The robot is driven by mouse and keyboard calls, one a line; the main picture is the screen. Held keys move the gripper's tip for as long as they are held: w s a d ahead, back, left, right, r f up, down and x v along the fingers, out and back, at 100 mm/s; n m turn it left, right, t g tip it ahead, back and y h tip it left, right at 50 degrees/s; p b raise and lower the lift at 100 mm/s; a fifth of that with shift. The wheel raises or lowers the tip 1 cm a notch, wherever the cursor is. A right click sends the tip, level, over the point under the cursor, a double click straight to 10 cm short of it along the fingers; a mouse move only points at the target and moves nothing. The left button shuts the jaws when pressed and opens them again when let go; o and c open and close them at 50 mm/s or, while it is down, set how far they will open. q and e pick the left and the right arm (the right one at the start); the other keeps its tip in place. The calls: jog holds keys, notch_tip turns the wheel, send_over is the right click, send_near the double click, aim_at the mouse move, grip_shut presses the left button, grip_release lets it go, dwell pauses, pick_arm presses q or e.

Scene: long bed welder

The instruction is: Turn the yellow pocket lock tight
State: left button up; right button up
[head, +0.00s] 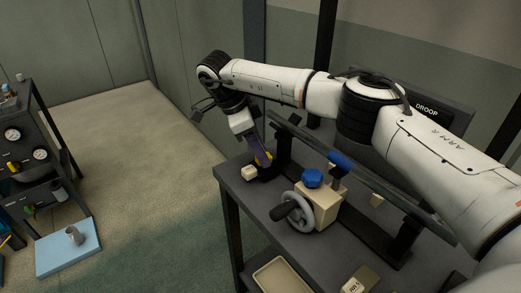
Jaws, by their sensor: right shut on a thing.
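The yellow pocket lock (264,158) sits near the far left end of the dark bench, by a small cream block (249,173). My right gripper (262,156) reaches down to it from above, at the end of the white arm that comes in from the right. Its jaws are shut on the yellow lock, and they hide much of it. How far the lock is turned cannot be told. My left gripper is not in view.
A long dark bar (370,177) runs along the bench. A cream block with a blue knob (313,178) and a grey handwheel (300,212) stands in front.

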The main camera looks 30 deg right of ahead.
jog(key=shift+d, duration=0.1)
jog(key=o, duration=1)
jog(key=shift+o, duration=0.2)
jog(key=v, duration=1)
jog(key=shift+r, duration=0.15)
